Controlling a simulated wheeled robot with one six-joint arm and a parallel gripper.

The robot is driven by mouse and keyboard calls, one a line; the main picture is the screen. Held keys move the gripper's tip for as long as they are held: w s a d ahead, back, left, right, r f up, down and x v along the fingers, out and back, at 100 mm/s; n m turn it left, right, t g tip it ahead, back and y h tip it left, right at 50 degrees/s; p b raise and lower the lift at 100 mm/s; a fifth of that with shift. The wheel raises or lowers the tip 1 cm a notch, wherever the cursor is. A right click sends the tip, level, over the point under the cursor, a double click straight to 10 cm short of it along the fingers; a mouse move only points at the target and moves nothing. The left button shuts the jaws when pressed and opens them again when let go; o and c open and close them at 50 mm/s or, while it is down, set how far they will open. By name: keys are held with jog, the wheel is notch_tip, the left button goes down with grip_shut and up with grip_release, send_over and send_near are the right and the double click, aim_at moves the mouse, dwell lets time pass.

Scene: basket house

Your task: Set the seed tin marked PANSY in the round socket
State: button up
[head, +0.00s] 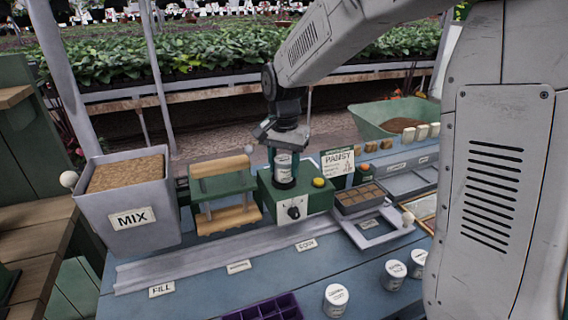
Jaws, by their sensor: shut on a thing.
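My gripper (283,140) is shut on a small white-labelled tin (284,168). The tin is upright, over the top of a green box (318,198) with a dial on its front. A dark round shape, probably the socket (284,183), shows at the tin's foot. I cannot tell whether the tin rests in it or hangs just above it. The held tin's label is too small to read. A card marked PANSY (338,162) stands behind the box, to the right of the tin.
Several white-lidded tins (336,300) stand on the blue bench at the front right. A yellow button (319,182) is on the green box. The MIX bin (130,215) and a green press-like frame (225,200) stand left. A seed tray (360,197) stands right.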

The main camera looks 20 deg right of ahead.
jog(key=shift+f, duration=0.6)
dwell(0.3)
jog(key=o, duration=1.5)
jog(key=shift+o, duration=0.2)
jog(key=shift+r, duration=0.1)
jog(key=shift+r, duration=3.95)
